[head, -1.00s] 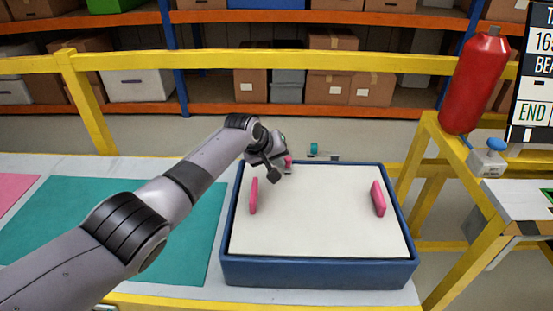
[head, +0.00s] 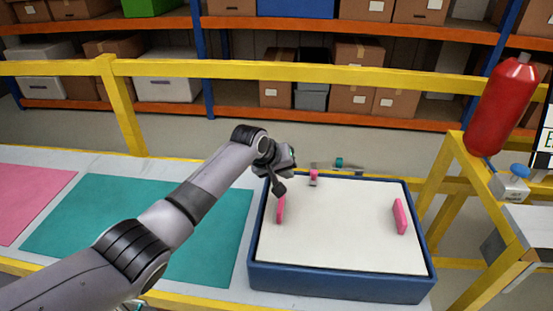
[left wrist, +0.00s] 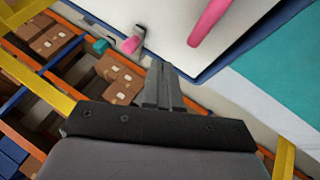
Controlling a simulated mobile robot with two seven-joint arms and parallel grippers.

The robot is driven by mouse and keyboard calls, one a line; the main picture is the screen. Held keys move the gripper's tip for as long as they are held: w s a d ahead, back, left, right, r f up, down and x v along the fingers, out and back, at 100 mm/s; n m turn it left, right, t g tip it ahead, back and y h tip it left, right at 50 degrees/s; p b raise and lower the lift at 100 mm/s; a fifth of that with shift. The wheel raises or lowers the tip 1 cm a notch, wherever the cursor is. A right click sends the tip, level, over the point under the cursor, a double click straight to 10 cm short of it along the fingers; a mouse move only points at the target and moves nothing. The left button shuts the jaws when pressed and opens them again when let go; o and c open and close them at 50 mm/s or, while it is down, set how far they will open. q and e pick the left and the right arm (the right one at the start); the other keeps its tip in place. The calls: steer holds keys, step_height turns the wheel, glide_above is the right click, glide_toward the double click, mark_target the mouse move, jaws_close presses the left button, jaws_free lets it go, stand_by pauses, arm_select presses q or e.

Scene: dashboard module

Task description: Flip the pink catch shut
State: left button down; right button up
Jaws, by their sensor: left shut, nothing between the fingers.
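The pink catch (head: 313,178) is a small piece at the far edge of the white panel (head: 340,235) in its blue frame (head: 340,286). In the left wrist view the pink catch (left wrist: 131,44) sits beside a grey bracket at the panel's edge. I cannot tell its exact angle. My left gripper (head: 279,188) is shut and empty, left of the catch and apart from it, above the far left of the panel near a pink handle (head: 281,210). In the left wrist view its fingers (left wrist: 162,85) point towards the panel edge. My right gripper is not in view.
A second pink handle (head: 400,216) stands on the panel's right. A teal piece (head: 339,162) lies just behind the frame. A teal mat (head: 130,225) and a pink mat (head: 25,200) lie left. A yellow rail (head: 300,72) runs behind; a red cylinder (head: 502,110) stands right.

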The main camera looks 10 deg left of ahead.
arm_select(q)
steer(key=v, duration=0.6)
steer(key=shift+s+r, duration=0.15)
steer(key=shift+s, duration=0.05)
